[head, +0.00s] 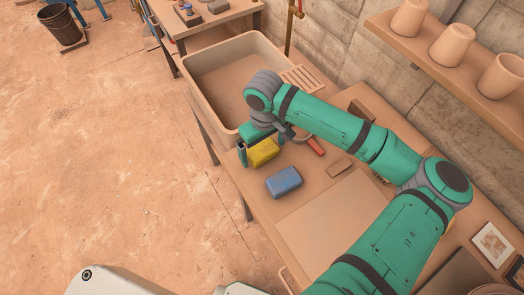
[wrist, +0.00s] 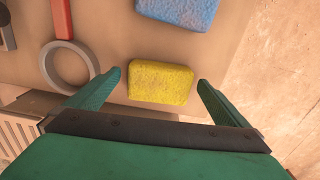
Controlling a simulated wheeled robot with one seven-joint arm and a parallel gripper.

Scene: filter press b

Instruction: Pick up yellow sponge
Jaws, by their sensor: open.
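The yellow sponge (head: 263,153) lies on the tan worktop near its left edge, just in front of the sink. It also shows in the wrist view (wrist: 161,82), lying between the two fingertips. My gripper (head: 261,149) is open and pointed down at the sponge, with one finger off each end of it. In the wrist view my gripper (wrist: 158,78) shows a gap between each finger and the sponge. Whether the fingertips reach down to the worktop I cannot tell.
A blue sponge (head: 284,182) lies close to the yellow one. A red-handled tool with a grey ring (wrist: 68,66) lies on the other side. The sink basin (head: 190,72) stands behind. A shelf with pots (head: 452,46) is at upper right. The worktop board (head: 325,225) is clear.

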